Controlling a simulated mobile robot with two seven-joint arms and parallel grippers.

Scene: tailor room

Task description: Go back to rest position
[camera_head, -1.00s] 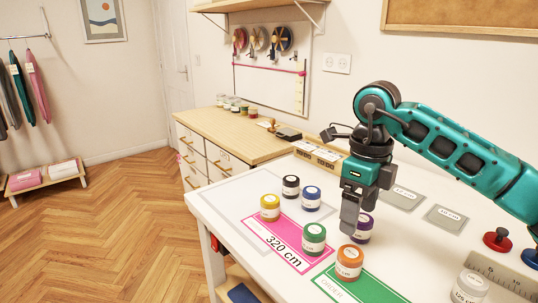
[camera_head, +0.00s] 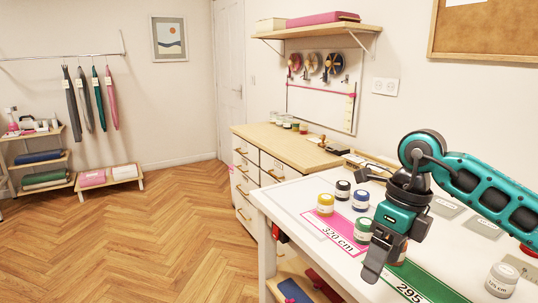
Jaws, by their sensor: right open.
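My right gripper (camera_head: 375,262) hangs over the white table (camera_head: 288,205), its fingers pointing down in front of the green card (camera_head: 425,281). It is open and I see nothing held in it. A green-lidded jar (camera_head: 363,230) stands just behind it on the pink card (camera_head: 330,231) marked 320 cm. An orange-lidded jar (camera_head: 403,250) is mostly hidden behind the gripper. My left gripper is not in view.
A yellow jar (camera_head: 326,204), a black jar (camera_head: 343,190) and a blue jar (camera_head: 361,200) stand behind the pink card. A clear jar (camera_head: 502,280) is at the right. A wooden drawer cabinet (camera_head: 262,160) stands beyond the table. The wooden floor at left is open.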

